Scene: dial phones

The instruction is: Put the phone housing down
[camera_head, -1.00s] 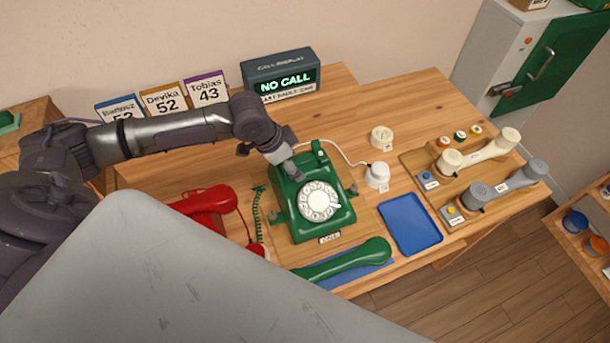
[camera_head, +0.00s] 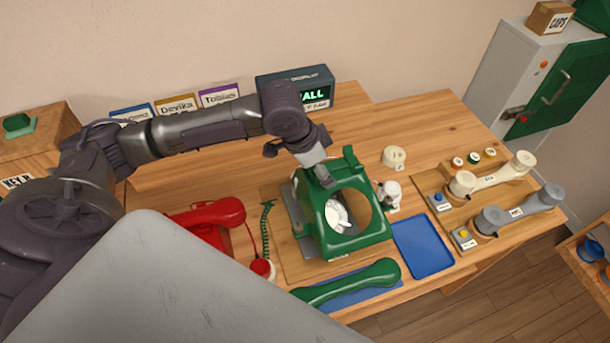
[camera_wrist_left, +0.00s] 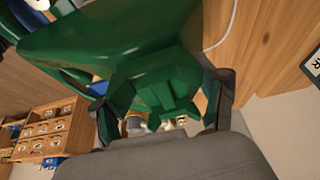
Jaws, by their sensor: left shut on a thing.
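The green phone housing (camera_head: 358,222) is a shell with a round hole, held tilted above the wooden desk in the head view. The phone's inner parts, with a white disc (camera_head: 337,215), show through the hole. My left gripper (camera_head: 322,178) is shut on the housing's back part. In the left wrist view the green housing (camera_wrist_left: 155,50) fills the upper middle, with a finger of my left gripper (camera_wrist_left: 163,108) on each side of its narrow part. Whether the housing's lower edge touches anything is hard to tell. My right gripper is not in view.
A green handset (camera_head: 350,285) lies on a blue mat in front. An empty blue tray (camera_head: 424,246) lies to the right. A red phone (camera_head: 215,222) is at left. White and grey handsets (camera_head: 520,210) rest on a board at right. A white part (camera_head: 390,195) stands close beside the housing.

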